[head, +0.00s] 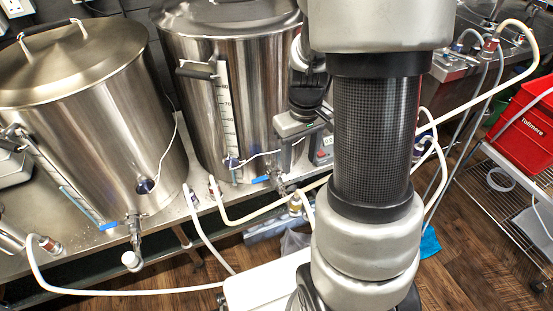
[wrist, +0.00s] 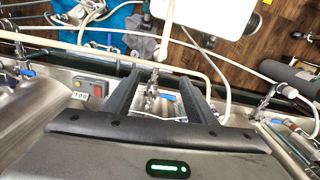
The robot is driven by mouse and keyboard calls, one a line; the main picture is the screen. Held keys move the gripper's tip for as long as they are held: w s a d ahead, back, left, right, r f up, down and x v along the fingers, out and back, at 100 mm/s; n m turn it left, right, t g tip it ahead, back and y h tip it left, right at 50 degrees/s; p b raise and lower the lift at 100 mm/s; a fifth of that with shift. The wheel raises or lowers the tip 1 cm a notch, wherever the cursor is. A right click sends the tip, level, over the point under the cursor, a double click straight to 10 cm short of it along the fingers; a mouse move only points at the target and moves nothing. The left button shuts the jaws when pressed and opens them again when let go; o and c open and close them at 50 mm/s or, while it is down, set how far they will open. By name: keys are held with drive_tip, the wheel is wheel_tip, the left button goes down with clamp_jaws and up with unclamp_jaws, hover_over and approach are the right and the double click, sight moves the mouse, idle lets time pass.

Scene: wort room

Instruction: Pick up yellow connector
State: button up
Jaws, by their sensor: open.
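A small yellowish hose connector (head: 295,205) shows in the head view, on a white hose just below the valve (head: 280,182) of the right steel kettle. In the wrist view a white hose end (wrist: 161,50) lies just beyond the valve (wrist: 153,88); its yellow colour is not clear there. My gripper (wrist: 158,75) is open and empty, with its two dark fingers either side of that valve in the picture. I cannot tell how far above it they are. In the head view my arm hides part of the gripper (head: 300,125).
Two steel kettles (head: 75,110) stand on a metal bench (head: 85,262). White hoses (head: 195,235) cross the bench edge and the floor. A control box with a red button (wrist: 97,89) is left of my fingers. A red crate (head: 525,130) sits on a wire rack at right.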

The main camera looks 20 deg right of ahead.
wheel_tip(320, 180, down, 12)
drive_tip(key=b, duration=0.3)
drive_tip(key=f+b, duration=0.1)
drive_tip(key=f, duration=0.4)
drive_tip(key=shift+s+f+b, duration=0.1)
drive_tip(key=shift+s+b, duration=0.1)
drive_tip(key=shift+b, duration=0.2)
drive_tip(key=c, duration=1.2)
wheel_tip(320, 180, up, 10)
drive_tip(key=p, duration=0.3)
drive_tip(key=shift+c, duration=0.2)
wheel_tip(320, 180, up, 5)
drive_tip(key=p, duration=0.4)
hover_over(297, 196)
drive_tip(key=shift+f, duration=0.15)
